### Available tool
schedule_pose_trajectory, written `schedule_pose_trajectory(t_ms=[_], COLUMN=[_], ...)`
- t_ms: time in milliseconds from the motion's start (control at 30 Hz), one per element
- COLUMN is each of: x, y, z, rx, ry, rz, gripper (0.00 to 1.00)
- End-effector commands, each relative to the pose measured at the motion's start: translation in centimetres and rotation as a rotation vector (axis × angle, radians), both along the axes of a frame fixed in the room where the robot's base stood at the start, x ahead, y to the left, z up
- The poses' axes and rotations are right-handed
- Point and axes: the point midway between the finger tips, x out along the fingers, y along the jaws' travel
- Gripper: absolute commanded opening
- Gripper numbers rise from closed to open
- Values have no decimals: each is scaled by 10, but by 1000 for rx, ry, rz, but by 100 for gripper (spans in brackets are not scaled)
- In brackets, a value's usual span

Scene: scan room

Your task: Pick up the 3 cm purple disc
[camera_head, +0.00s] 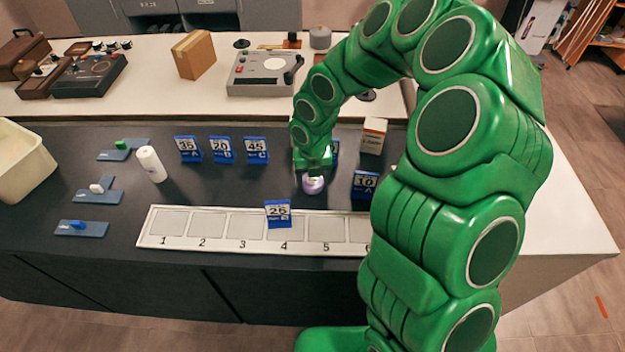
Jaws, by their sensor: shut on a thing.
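The purple disc (313,185) is at the tip of my gripper (313,175), over the dark table top behind slot 5 of the numbered strip. My gripper points down and is shut on the disc. The fingers are small and partly hidden by the wrist, and I cannot tell whether the disc touches the table.
A white strip (206,242) with numbered slots lies in front, and a blue 25 block (278,213) stands on it at slot 4. A blue 10 block (364,184) and a white box (373,136) are to the right. Blue blocks and a white bottle (151,163) stand left.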

Motion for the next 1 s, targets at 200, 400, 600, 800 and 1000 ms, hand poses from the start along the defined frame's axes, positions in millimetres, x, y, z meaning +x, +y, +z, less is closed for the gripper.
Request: schedule_pose_trajectory(t_ms=[200, 400, 600, 800, 1000], x=[0, -5, -21, -40, -65], y=[0, -1, -7, -12, -20], z=[14, 37, 58, 82, 99], rx=[0, 3, 1, 2, 3], ry=[-2, -1, -3, -3, -4], rz=[0, -1, 0, 1, 1], gripper=[34, 34, 34, 34, 34])
